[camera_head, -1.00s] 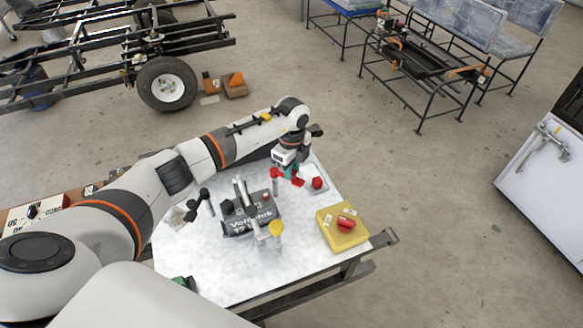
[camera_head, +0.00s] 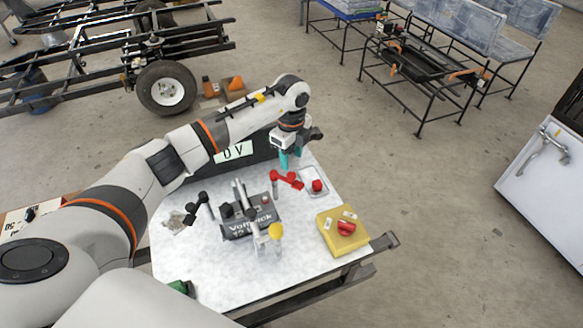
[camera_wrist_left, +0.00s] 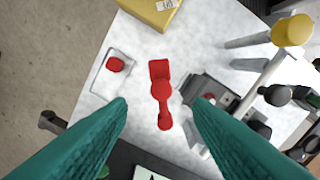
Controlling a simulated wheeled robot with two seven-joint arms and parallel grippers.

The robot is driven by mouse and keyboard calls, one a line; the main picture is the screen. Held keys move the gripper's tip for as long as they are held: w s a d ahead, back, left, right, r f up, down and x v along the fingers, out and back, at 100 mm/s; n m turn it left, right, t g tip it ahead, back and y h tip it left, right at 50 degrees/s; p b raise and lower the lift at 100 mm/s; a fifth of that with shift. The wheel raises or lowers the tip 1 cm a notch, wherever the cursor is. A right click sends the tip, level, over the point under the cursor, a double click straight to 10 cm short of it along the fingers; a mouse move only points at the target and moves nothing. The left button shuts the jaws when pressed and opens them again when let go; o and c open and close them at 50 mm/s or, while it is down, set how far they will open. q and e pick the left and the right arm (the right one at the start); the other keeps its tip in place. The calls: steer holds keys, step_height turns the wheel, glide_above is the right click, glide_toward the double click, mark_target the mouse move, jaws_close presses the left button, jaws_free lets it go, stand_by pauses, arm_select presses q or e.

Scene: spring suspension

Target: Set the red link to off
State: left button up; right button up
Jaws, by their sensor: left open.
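The red link (camera_head: 287,179) is a red lever on a short post on the white tabletop, and it points right in the head view. In the left wrist view the red link (camera_wrist_left: 161,93) lies between and beyond my teal fingers. My left gripper (camera_head: 290,160) is open and empty, just behind and above the link in the head view, apart from it. In the left wrist view its fingers (camera_wrist_left: 160,115) are spread wide on both sides of the link. My right gripper is not in view.
A red button (camera_head: 317,186) sits on a small plate. A yellow box (camera_head: 335,240) with a red knob is front right.

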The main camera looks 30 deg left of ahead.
mark_target(291, 174)
arm_select(q)
step_height(291, 174, up, 6)
steer(key=shift+f+b, duration=0.1)
steer(key=shift+b, duration=0.25)
stand_by(0.4)
